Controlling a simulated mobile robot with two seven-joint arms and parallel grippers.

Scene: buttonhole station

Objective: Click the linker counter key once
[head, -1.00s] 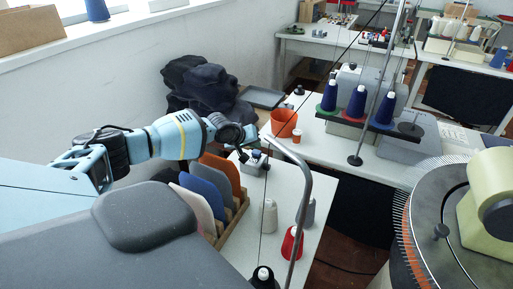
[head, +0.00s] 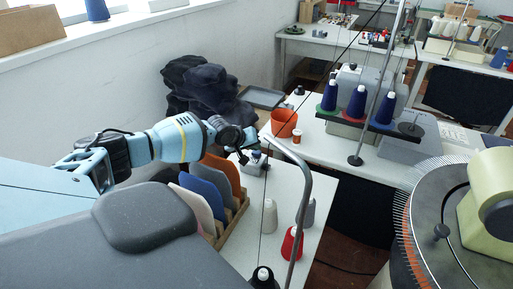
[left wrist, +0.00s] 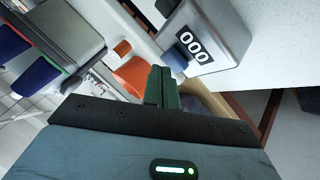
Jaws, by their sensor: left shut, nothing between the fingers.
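The linker counter is a small grey box (left wrist: 205,38) with a display reading 000 in the left wrist view. Its blue key (left wrist: 175,59) sticks out on the side toward my fingers. In the head view the counter (head: 256,165) stands on the white table behind the coloured panels. My left gripper (left wrist: 163,86) is shut and empty, its green fingertips close to the key; I cannot tell whether they touch it. In the head view my left gripper (head: 243,155) is just left of the counter, and its fingers partly hide it. My right gripper is not in view.
A rack of coloured panels (head: 207,194) stands in front of the counter. An orange cup (head: 284,122) and a small orange-brown spool (head: 297,137) stand behind it. A bent metal rod (head: 304,190) and cones of yarn (head: 291,245) are to the right.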

